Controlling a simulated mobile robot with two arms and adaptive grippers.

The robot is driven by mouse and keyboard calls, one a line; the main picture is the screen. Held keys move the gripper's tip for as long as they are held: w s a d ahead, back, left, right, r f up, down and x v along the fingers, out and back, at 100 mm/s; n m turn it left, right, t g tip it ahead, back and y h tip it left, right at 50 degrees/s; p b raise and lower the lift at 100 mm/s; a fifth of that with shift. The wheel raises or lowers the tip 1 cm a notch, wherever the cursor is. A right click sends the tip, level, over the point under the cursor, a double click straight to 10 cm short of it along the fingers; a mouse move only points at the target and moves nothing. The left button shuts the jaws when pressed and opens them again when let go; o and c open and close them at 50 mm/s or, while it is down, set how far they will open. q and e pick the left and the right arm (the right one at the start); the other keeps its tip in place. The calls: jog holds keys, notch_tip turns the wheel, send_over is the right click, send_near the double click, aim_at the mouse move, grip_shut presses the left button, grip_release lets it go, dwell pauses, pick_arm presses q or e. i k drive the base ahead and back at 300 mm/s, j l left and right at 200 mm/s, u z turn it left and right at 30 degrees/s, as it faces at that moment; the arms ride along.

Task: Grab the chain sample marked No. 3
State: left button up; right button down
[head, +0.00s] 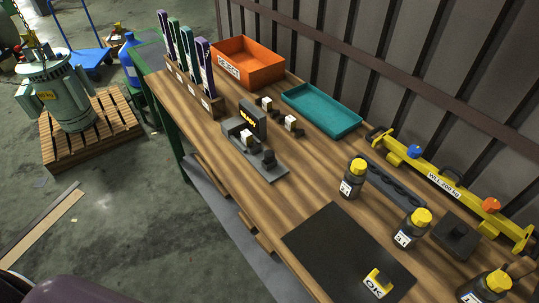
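Small dark pieces with white block-like tags lie on the wooden workbench (215,135). One piece (265,103) is behind the dark fixture, and another (291,122) lies to its right. A third white block (247,137) sits on the grey base of the dark fixture (254,120). These may be the chain samples, but their marks are too small to read, so I cannot tell which is No. 3. Neither of my grippers can be made out in the head view.
A rack (190,90) of purple and green strips, an orange bin (247,62) and a teal tray (321,110) stand towards the back. Yellow-capped bottles (352,180), a black mat (335,262) and a yellow lifting beam (450,185) are at the right. A motor (65,92) stands on a floor pallet.

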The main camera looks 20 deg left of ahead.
aim_at(246, 136)
jog(key=i+j, duration=0.1)
jog(key=j, duration=0.3)
jog(key=i+j+u, duration=0.1)
jog(key=j, duration=0.3)
jog(key=i+j+u, duration=0.1)
jog(key=j, duration=0.25)
jog(key=i+j, duration=0.1)
jog(key=j, duration=0.3)
